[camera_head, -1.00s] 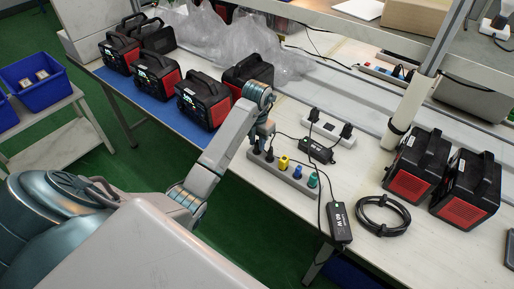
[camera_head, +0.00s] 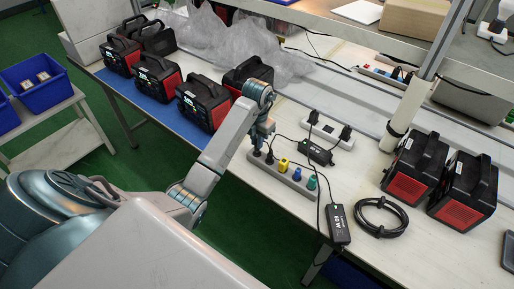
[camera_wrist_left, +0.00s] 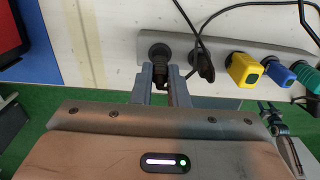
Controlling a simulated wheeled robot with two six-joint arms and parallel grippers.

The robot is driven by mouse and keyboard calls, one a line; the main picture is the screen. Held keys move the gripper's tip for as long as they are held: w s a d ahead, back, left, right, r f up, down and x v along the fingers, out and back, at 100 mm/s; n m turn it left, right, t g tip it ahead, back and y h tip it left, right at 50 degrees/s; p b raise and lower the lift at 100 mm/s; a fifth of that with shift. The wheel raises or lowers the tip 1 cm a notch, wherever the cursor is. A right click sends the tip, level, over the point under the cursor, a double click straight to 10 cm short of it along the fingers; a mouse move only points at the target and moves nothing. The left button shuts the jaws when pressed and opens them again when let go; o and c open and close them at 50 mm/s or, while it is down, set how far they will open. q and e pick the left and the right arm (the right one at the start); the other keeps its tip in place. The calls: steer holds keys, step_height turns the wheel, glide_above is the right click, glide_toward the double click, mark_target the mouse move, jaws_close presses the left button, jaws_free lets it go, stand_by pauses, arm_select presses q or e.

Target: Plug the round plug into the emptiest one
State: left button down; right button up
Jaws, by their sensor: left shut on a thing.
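My left gripper (camera_head: 262,132) is over the left end of a grey power strip (camera_head: 294,180). In the left wrist view its two fingers (camera_wrist_left: 164,84) are shut on a black round plug (camera_wrist_left: 161,55). The plug is at the leftmost socket of the strip (camera_wrist_left: 215,60); I cannot tell how deep it sits. Beside it stand another black plug (camera_wrist_left: 203,66), a yellow plug (camera_wrist_left: 244,70), a blue plug (camera_wrist_left: 279,72) and a green plug (camera_wrist_left: 308,78). My right gripper (camera_wrist_left: 270,108) shows at the right of the wrist view, fingers apart and empty.
A white power strip (camera_head: 322,130) with two black plugs lies behind. Black adapters (camera_head: 338,226) and a coiled cable (camera_head: 382,217) lie on the white table. Red-black power stations (camera_head: 204,100) stand on a blue mat at left, two more (camera_head: 464,188) at right.

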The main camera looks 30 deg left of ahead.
arm_select(q)
steer(key=shift+r+p, duration=0.85)
steer(key=shift+r, duration=0.35)
steer(key=shift+r+p, duration=0.9)
